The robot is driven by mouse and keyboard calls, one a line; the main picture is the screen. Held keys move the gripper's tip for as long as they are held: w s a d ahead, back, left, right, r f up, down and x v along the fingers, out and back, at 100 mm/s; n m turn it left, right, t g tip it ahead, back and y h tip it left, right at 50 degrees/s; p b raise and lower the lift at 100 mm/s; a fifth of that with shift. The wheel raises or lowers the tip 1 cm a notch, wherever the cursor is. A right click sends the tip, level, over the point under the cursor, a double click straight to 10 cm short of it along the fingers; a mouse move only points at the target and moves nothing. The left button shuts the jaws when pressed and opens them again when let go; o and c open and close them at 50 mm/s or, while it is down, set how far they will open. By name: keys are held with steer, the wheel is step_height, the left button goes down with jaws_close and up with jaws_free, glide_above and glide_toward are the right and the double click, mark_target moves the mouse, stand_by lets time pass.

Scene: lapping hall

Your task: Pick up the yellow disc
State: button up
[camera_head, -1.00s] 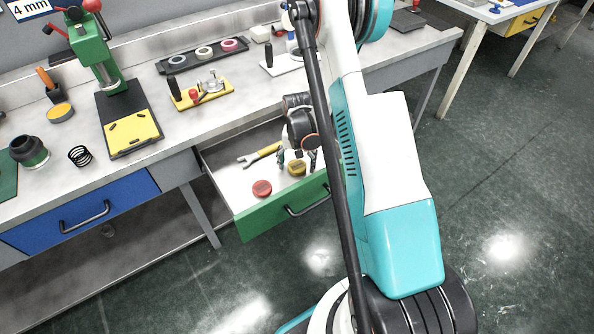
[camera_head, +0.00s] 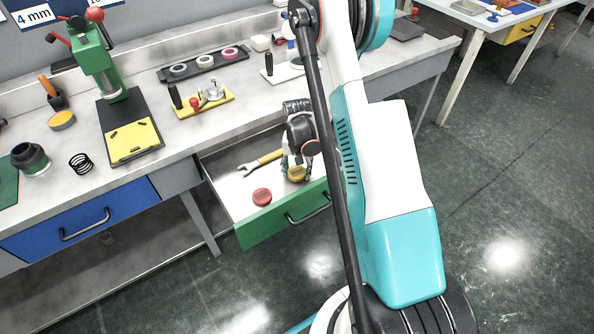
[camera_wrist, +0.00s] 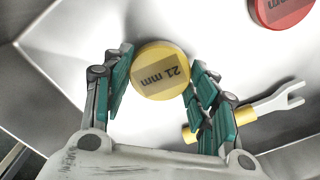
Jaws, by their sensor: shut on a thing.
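In the head view the disc (camera_head: 297,174) shows at the tips of my gripper (camera_head: 296,168), inside the open drawer with the green front (camera_head: 290,214). I cannot tell whether the disc touches the drawer floor.
A red disc (camera_head: 262,196) lies in the drawer near its front; it also shows in the wrist view (camera_wrist: 284,8). A yellow-handled wrench (camera_head: 262,162) lies behind, close to my right finger in the wrist view. The workbench (camera_head: 205,130) stands above the drawer.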

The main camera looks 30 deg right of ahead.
mark_target(297, 172)
step_height(297, 172, up, 19)
steer(key=p, duration=0.6)
steer(key=shift+p, duration=0.35)
